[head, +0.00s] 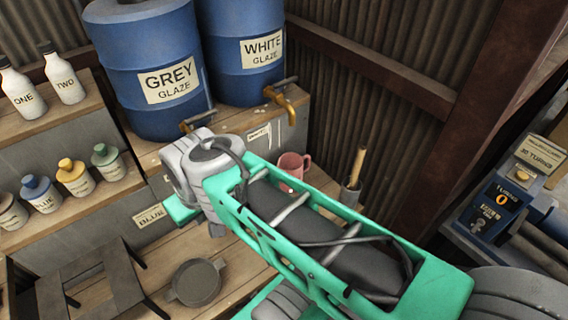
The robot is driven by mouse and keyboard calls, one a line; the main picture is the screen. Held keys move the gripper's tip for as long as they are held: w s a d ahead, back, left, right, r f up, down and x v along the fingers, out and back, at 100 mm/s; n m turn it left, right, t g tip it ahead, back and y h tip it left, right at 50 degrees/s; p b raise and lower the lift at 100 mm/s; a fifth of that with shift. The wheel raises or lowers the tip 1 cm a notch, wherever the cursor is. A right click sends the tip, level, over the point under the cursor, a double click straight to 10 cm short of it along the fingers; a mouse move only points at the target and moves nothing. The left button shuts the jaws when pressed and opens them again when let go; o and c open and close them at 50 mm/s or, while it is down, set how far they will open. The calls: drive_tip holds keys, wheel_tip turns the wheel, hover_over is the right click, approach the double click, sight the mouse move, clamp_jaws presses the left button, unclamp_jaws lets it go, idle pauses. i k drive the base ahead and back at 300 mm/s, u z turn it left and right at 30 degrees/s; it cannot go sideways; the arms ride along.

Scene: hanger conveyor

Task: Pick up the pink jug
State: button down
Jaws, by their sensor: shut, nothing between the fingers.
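The pink jug (293,163) is at the middle of the head view, on the wooden surface below the white glaze barrel. Its rim and upper body show, with a handle on its right side. My green and grey arm crosses in front and hides its lower part. My arm reaches from the lower right up to a grey joint near the centre left. My gripper and its fingertips do not show in this view.
Blue barrels marked grey glaze (150,60) and white glaze (243,45) stand behind, with a brass tap (279,95). Bottles line shelves at left. A grey pan (196,283) and dark stool (88,278) are below. A pot with a wooden handle (357,165) stands right of the jug.

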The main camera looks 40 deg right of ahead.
sight(292, 162)
drive_tip(key=u, duration=1.6)
drive_tip(key=k, duration=0.55)
drive_tip(key=z, duration=0.85)
